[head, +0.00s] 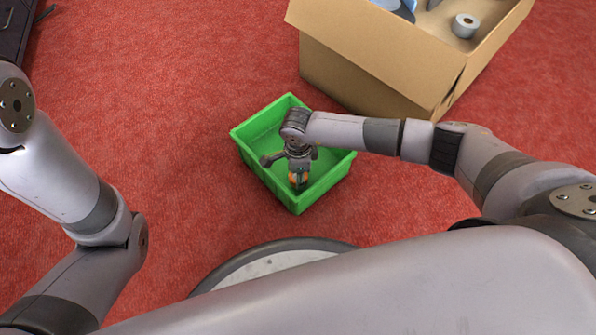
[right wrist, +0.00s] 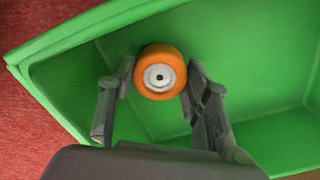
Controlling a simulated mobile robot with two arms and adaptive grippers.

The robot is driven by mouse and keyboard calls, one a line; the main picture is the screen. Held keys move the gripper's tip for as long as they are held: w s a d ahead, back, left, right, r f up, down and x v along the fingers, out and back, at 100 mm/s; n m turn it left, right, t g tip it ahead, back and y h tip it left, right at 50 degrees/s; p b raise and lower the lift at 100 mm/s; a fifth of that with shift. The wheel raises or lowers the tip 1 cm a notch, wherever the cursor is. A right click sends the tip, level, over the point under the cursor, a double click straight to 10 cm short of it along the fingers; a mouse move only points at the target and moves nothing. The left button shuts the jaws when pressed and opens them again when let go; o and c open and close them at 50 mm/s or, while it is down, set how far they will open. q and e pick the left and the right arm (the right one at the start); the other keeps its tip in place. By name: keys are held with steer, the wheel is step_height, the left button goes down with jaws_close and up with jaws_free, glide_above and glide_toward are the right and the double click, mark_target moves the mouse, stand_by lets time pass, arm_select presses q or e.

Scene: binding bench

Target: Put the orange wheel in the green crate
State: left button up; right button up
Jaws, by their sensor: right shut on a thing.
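The orange wheel (right wrist: 160,57) has a pale hub with a dark centre. It sits between the two fingers of my right gripper (right wrist: 161,80), which is shut on it. In the head view, my right gripper (head: 298,181) is over the inside of the green crate, and a little of the orange wheel (head: 293,178) shows at its tips. The green crate (head: 247,131) stands on the red floor; its wall also fills much of the right wrist view (right wrist: 65,75). I cannot tell whether the wheel touches the crate's bottom. My left gripper is out of view.
A large open cardboard box (head: 365,70) stands just behind the crate, with a grey-white roll (head: 465,25) and other items inside. A dark object (head: 12,30) is at the far left corner. Red carpet (head: 180,120) lies clear left of the crate.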

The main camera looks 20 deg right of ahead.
steer(key=shift+f, duration=0.15)
steer(key=o, duration=1.2)
steer(key=shift+o, duration=0.2)
